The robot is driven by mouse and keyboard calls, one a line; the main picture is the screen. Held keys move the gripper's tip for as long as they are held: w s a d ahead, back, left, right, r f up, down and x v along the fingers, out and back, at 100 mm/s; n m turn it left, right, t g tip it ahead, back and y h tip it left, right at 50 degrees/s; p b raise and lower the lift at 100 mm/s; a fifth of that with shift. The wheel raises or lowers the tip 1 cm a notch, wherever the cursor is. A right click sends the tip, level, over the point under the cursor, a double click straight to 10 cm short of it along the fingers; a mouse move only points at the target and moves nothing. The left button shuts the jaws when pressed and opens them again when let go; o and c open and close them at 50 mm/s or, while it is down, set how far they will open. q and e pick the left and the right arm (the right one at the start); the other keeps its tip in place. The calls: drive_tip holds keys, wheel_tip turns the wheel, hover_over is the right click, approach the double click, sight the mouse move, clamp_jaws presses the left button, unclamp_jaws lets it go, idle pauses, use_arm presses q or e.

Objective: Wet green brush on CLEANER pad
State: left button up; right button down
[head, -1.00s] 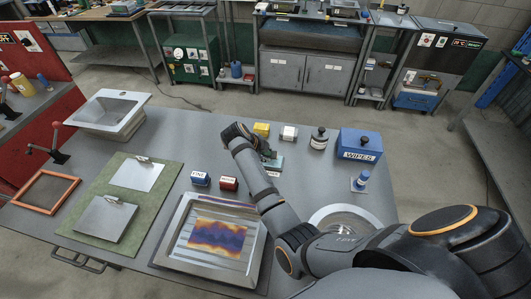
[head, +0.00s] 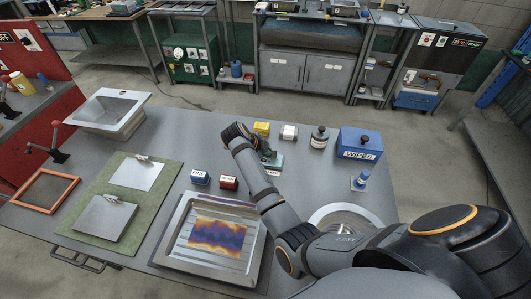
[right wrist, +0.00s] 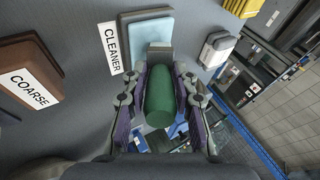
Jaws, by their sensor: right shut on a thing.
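The green brush (right wrist: 160,98) is held between the two fingers of my right gripper (right wrist: 162,82) in the right wrist view. Its grey end overlaps the near edge of the light-blue CLEANER pad (right wrist: 149,30); I cannot tell whether they touch. The white CLEANER label (right wrist: 111,48) lies beside the pad. In the head view my right gripper (head: 264,153) is over the pad (head: 275,163), and the arm hides part of the pad and the label. The brush is hard to make out there. My left gripper is not in view.
A blue block (head: 200,178) and a red block (head: 228,183) stand left of my arm. A metal tray (head: 176,228) lies in front.

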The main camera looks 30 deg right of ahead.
idle(0.4)
wheel_tip(320, 180, up, 7)
drive_tip(key=p, duration=0.5)
drive_tip(key=shift+p, duration=0.35)
idle(0.3)
